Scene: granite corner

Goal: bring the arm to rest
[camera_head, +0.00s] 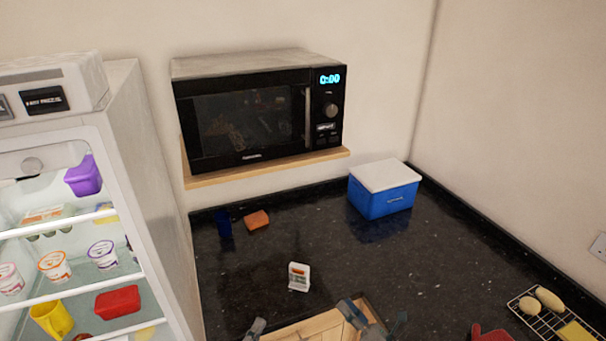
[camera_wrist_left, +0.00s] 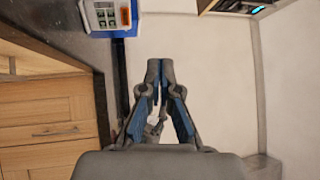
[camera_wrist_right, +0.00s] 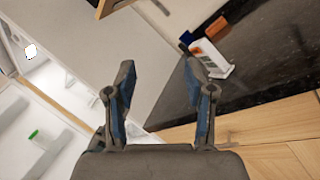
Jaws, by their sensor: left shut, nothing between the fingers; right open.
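My left gripper (camera_head: 256,327) shows as a grey tip at the bottom edge of the head view. In the left wrist view its fingers (camera_wrist_left: 159,68) are together with nothing between them. My right gripper (camera_head: 376,320) is at the bottom of the head view, right of the left one and in front of a wooden surface. In the right wrist view its fingers (camera_wrist_right: 160,72) are spread wide and empty. Most of both arms is outside the head view.
A white carton (camera_head: 299,277) stands on the dark counter (camera_head: 260,290). Behind are an orange block (camera_head: 256,220), a blue cup (camera_head: 224,224) and a blue cooler (camera_head: 385,196). A microwave (camera_head: 250,115) is above; an open fridge (camera_head: 130,130) stands left, a wire rack (camera_head: 545,318) right.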

